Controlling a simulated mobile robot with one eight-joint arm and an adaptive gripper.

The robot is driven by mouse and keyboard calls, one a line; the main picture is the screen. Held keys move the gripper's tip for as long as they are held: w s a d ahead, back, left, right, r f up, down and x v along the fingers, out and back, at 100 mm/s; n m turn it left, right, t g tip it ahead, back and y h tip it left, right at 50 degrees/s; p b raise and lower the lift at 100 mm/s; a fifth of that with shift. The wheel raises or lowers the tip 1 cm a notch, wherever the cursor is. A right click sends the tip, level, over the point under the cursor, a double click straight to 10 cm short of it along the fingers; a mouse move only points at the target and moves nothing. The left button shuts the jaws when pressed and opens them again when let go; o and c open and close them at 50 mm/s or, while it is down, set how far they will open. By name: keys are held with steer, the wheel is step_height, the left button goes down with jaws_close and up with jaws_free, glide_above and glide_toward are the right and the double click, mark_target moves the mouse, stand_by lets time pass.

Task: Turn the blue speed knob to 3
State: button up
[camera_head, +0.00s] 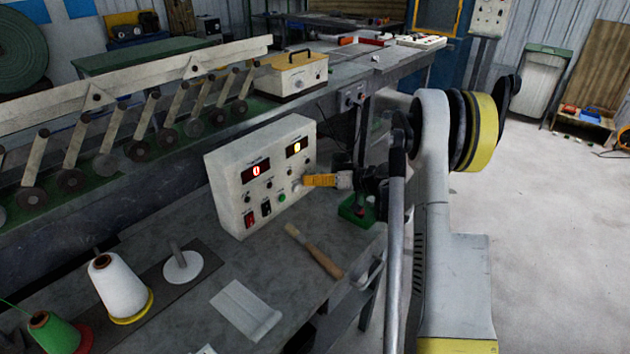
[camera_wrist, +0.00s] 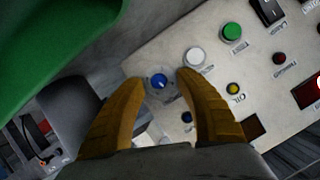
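The white control box (camera_head: 232,175) stands on the bench with two lit displays. The left display (camera_head: 256,171) shows a red 0, and the right display (camera_head: 297,147) shows an orange digit that looks like 0. In the wrist view the blue knob (camera_wrist: 158,81) sits on the panel between the tips of my gripper (camera_wrist: 159,77). The yellow-brown fingers are open, one on each side of the knob, with a gap visible on both sides. In the head view my gripper (camera_head: 305,181) is at the panel's right side and hides the knob. The knob's pointer and scale are unreadable.
Close to the fingers in the wrist view are a white button (camera_wrist: 195,57), a second small blue control (camera_wrist: 187,117) and a green button (camera_wrist: 232,32). A wooden-handled tool (camera_head: 318,252) lies on the bench before the box. A white thread cone (camera_head: 120,288) stands left.

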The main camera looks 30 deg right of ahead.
steer(key=shift+s+d, duration=0.1)
steer(key=shift+s, duration=0.05)
steer(key=v, duration=1.2)
steer(key=shift+o, duration=0.2)
steer(key=shift+r, duration=0.1)
steer(key=w+a+f+n+h, duration=0.1)
steer(key=w, duration=0.2)
steer(key=w+a+f+n, duration=0.1)
steer(key=w+a+f, duration=0.1)
steer(key=w, duration=0.1)
steer(key=w+a+f+n+h, duration=0.1)
steer(key=w+a, duration=0.1)
steer(key=w, duration=0.1)
steer(key=shift+w+a+f+n+t+h, duration=0.25)
steer(key=shift+n+t+h, duration=0.05)
steer(key=shift+t, duration=0.1)
steer(key=shift+w, duration=0.35)
steer(key=shift+c, duration=0.6)
